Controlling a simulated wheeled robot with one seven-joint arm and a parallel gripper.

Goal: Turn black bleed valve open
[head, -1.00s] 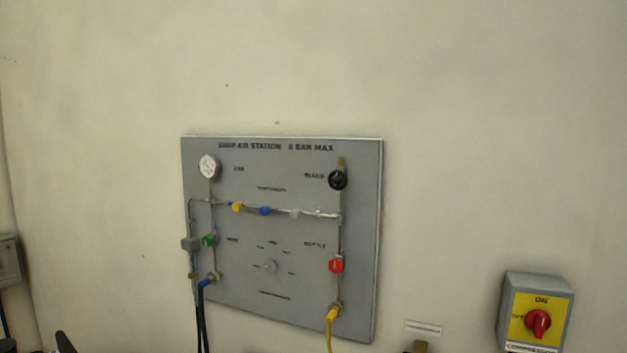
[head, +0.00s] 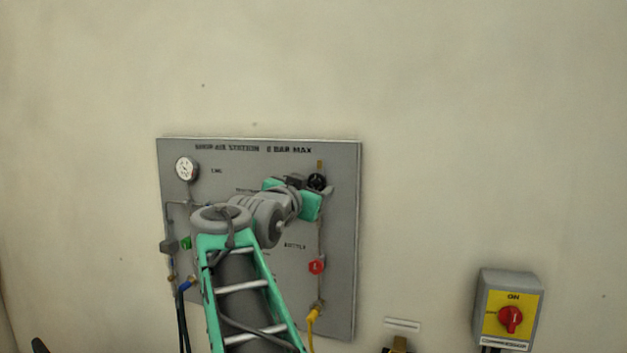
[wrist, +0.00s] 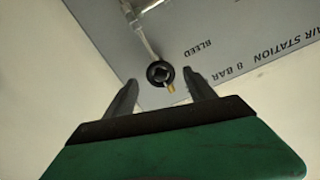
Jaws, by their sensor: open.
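The black bleed valve (head: 317,182) is a round knob at the upper right of the grey panel (head: 340,300), with a brass stub above it. In the wrist view the black knob (wrist: 160,73) sits just beyond the fingertips, about midway between them, beside the BLEED label. My gripper (wrist: 158,85) is open, with its two dark fingers apart and nothing between them that I can see it grip. In the head view my gripper (head: 308,186) is up at the knob and partly hides it. Whether a finger touches the knob cannot be told.
A red knob (head: 316,267) and a yellow hose (head: 312,317) are below the bleed valve. A gauge (head: 187,168) and a green knob (head: 186,243) are at the panel's left. My arm covers the panel's middle. A yellow switch box (head: 510,312) is at right.

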